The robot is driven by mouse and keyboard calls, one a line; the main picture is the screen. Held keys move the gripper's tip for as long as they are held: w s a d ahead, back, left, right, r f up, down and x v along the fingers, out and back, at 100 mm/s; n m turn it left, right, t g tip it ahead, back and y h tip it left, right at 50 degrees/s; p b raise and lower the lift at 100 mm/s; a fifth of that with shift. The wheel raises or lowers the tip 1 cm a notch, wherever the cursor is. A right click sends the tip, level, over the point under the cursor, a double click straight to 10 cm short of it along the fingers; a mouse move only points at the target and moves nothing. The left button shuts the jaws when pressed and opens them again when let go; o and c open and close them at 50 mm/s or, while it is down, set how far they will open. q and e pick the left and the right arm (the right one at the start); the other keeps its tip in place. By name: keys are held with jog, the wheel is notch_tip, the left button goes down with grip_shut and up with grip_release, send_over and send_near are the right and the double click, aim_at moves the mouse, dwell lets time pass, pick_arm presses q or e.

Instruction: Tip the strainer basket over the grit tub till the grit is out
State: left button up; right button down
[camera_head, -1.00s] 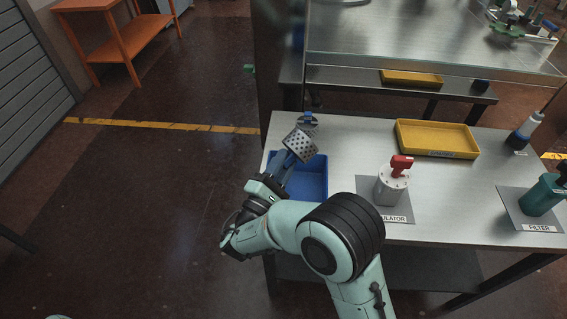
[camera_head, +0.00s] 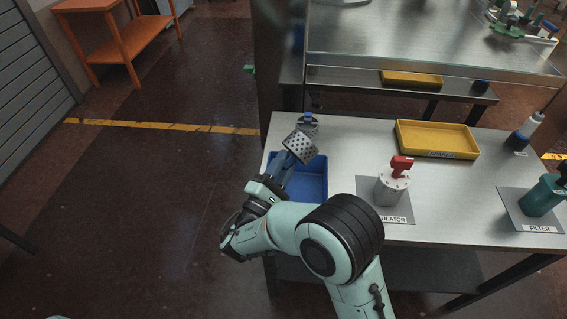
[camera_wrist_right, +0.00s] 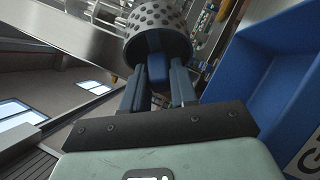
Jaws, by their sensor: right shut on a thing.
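The strainer basket (camera_head: 300,147), a grey perforated metal cup, is tilted on its side above the far part of the blue tub, apparently the grit tub (camera_head: 317,187). In the right wrist view the basket (camera_wrist_right: 158,22) shows its holes and rim, with a blue grip (camera_wrist_right: 155,69) at its near end. My right gripper (camera_head: 284,163) is shut on the basket by this grip; its fingers (camera_wrist_right: 157,82) flank it. The tub's blue wall (camera_wrist_right: 258,75) is on the right in the wrist view. No grit can be made out. My left gripper is not in view.
A grey canister with a red top (camera_head: 393,184) stands right of the tub. A yellow tray (camera_head: 437,151) lies at the table's back and a green filter (camera_head: 543,194) stands far right. A small dark piece with a blue top (camera_head: 308,119) is just beyond the basket.

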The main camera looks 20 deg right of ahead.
jog(key=shift+r, duration=0.2)
jog(key=shift+r+p, duration=0.45)
jog(key=shift+p, duration=0.05)
jog(key=shift+f, duration=0.1)
jog(key=shift+f+b, duration=0.45)
jog(key=shift+f, duration=0.05)
jog(key=shift+r, duration=0.15)
dwell(0.4)
jog(key=shift+r+p, duration=0.45)
jog(key=shift+p, duration=0.05)
jog(key=shift+f, duration=0.1)
